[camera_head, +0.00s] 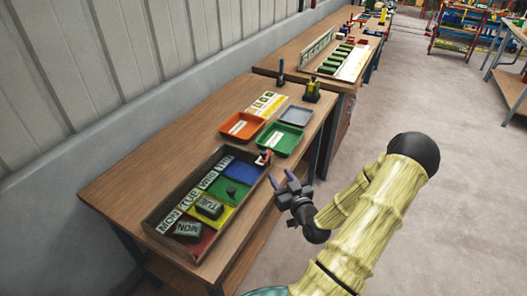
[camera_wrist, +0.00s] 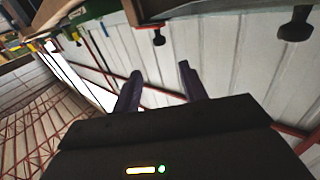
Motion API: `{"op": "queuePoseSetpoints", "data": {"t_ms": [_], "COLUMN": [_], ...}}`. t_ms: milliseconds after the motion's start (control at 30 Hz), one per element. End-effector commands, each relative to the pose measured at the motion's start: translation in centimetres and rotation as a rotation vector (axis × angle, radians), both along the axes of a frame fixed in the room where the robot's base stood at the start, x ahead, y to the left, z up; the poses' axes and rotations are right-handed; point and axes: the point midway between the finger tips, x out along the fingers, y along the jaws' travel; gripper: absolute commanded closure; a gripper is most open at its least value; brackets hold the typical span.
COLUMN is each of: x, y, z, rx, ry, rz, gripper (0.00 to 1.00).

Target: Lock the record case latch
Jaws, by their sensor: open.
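The record case looks to be the long open wooden case (camera_head: 152,222) on the near workbench, with coloured compartments labelled MON, TUE, WED and THU. A small red and black piece (camera_head: 264,157), perhaps its latch, sits at the case's far right corner. A red and black piece also hangs at a wooden edge in the wrist view (camera_wrist: 158,38); whether it is locked I cannot tell. My gripper (camera_head: 280,180) is open and empty, just right of the case's right side near that corner. Its purple fingers also show in the wrist view (camera_wrist: 160,72), apart from the piece.
Dark blocks marked MON (camera_head: 187,231) and TUE (camera_head: 209,207) lie in the case. Behind it stand an orange tray (camera_head: 241,127), a green tray (camera_head: 279,139) and a grey tray (camera_head: 296,116). A second bench stands beyond. The floor (camera_head: 440,220) at right is clear.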

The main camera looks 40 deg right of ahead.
Motion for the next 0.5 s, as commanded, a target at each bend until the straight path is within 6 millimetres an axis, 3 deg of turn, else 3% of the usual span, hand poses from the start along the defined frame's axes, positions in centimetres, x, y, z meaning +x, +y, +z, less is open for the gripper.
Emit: {"op": "queuePoseSetpoints", "data": {"t_ms": [500], "x": [9.0], "y": [-2.4], "z": [0.2], "rx": [-0.001], "ry": [-0.002], "rz": [0.001], "gripper": [0.57]}}
